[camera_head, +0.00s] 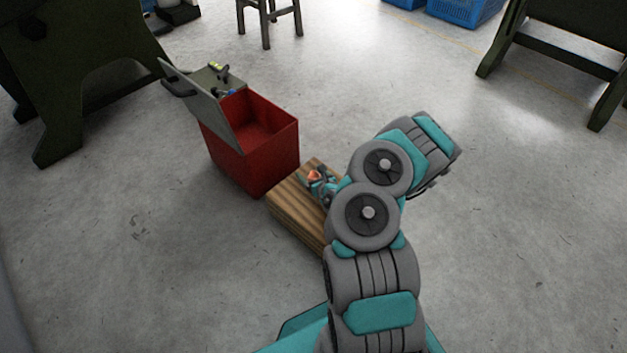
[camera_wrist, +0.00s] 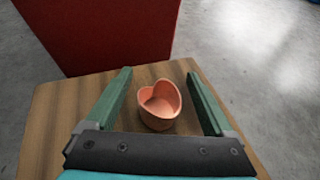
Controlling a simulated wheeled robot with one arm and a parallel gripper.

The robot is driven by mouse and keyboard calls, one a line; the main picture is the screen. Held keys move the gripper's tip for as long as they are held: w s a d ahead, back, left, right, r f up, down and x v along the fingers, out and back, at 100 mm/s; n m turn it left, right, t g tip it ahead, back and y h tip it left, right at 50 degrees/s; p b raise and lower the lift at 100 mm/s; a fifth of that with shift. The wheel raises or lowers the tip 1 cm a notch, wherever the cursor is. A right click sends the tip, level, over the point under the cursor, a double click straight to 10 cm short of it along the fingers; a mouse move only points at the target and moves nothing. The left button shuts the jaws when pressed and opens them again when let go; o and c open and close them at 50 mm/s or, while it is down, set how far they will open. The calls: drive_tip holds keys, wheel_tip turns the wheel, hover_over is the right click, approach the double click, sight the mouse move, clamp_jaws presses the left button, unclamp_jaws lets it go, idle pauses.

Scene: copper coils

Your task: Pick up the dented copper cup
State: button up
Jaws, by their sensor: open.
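The dented copper cup (camera_wrist: 159,106) stands upright on a wooden block (camera_wrist: 55,110) in the wrist view, its rim bent into a heart-like shape. My gripper (camera_wrist: 160,80) is open, with one green finger on each side of the cup and a gap on both sides. The cup appears apart from the fingers; I cannot tell their height over the block. In the head view the cup (camera_head: 314,175) is a small orange patch, partly hidden by my gripper (camera_head: 318,182). My arm covers the right part of the wooden block (camera_head: 292,215).
A red box (camera_head: 262,165) with its grey lid raised stands beside the block; its wall (camera_wrist: 110,30) rises close beyond the cup in the wrist view. Small items lie at its back edge. Dark green machine legs (camera_head: 60,130) stand left. The grey floor around is mostly clear.

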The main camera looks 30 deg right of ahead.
clamp_jaws()
idle(0.7)
